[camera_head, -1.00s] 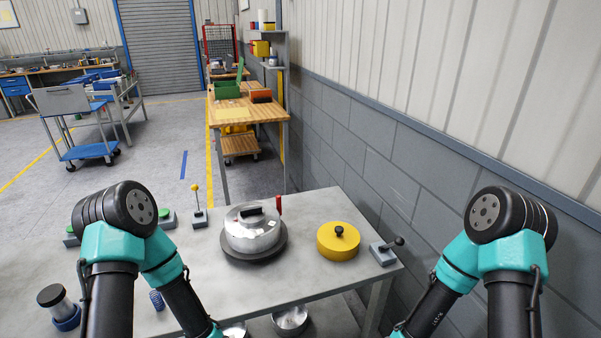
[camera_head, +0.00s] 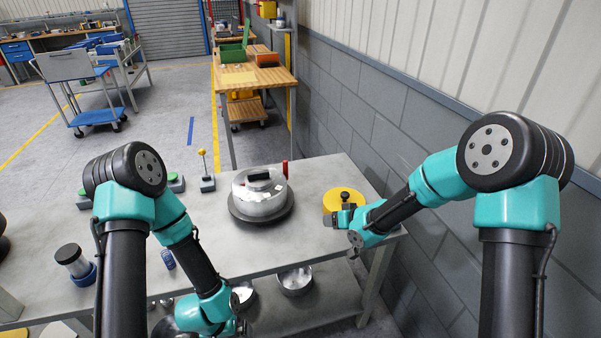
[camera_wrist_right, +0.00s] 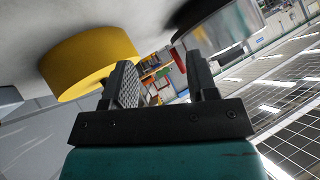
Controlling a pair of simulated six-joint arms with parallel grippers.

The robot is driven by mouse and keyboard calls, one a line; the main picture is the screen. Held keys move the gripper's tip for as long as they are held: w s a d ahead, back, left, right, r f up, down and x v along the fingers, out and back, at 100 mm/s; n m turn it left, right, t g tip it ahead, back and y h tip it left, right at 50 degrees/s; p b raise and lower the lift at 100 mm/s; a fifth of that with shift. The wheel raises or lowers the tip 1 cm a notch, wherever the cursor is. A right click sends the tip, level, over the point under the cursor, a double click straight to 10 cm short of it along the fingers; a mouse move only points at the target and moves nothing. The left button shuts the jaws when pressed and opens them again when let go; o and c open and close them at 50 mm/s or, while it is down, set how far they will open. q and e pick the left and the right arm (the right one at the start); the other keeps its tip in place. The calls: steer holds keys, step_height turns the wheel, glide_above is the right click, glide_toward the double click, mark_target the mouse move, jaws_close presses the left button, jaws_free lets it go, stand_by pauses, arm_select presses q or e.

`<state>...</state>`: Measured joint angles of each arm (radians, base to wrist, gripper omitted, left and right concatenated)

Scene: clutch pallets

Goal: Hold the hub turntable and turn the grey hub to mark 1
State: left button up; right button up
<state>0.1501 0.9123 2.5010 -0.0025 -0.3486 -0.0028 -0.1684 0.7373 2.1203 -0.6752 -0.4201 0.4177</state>
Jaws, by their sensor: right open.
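The silver-grey hub (camera_head: 259,203) sits on a dark round turntable (camera_head: 240,217) on the bench, with a dark handle (camera_head: 258,176) on top. Bright patches show on the hub, but I cannot read any mark numbers. A red upright pin (camera_head: 285,168) stands behind its right side. In the right wrist view the hub's side (camera_wrist_right: 232,25) shows at the upper right. My right gripper (camera_head: 334,218) is open and empty, right of the hub and in front of the yellow disc. Its two fingers (camera_wrist_right: 163,82) show apart in the wrist view. My left gripper (camera_head: 241,327) is low at the bench's front; its jaws are unclear.
A yellow disc (camera_head: 332,202) with a black knob lies close to my right gripper, partly covered by it. A yellow-tipped post (camera_head: 205,170) and green buttons stand left of the turntable. Metal bowls (camera_head: 294,281) are on the lower shelf. A block wall borders the right.

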mark_target(287, 167)
steer(key=w+a+n+t+y, duration=0.1)
steer(key=w+a+n, duration=0.1)
steer(key=w+a, duration=0.2)
steer(key=w+a+r+n+t+y, duration=0.1)
steer(key=w+a, duration=0.3)
steer(key=w, duration=0.6)
steer(key=w+a+r+n+y, duration=0.1)
steer(key=w+a+n+y, duration=0.2)
steer(key=w, duration=0.4)
steer(key=shift+w+a+r+n+t, duration=0.2)
steer(key=shift+w+a+n+t, duration=0.15)
steer(key=shift+a, duration=0.4)
steer(key=shift+x, duration=3.75)
steer(key=shift+r, duration=0.1)
jaws_close()
